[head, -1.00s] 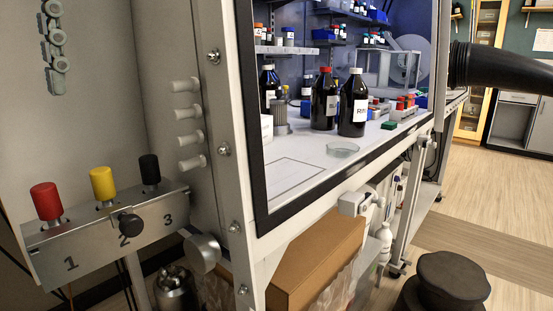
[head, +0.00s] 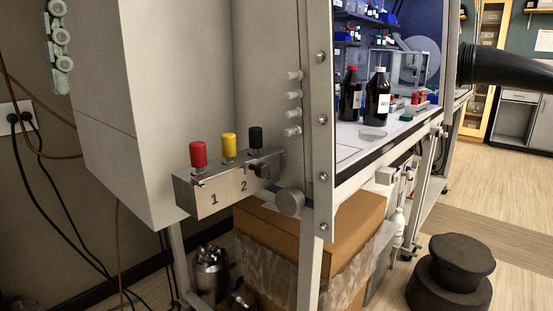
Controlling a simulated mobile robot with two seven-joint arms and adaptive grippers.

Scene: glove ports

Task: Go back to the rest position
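Neither of my grippers shows in the head view, so I cannot see what they hold.
The glass-fronted cabinet (head: 319,130) holds dark bottles (head: 377,97) and a shallow dish (head: 373,134). A cardboard box (head: 330,225) sits below. A black stool (head: 455,270) stands on the floor at right. Cables (head: 55,215) hang at left. Floor at far right is open.

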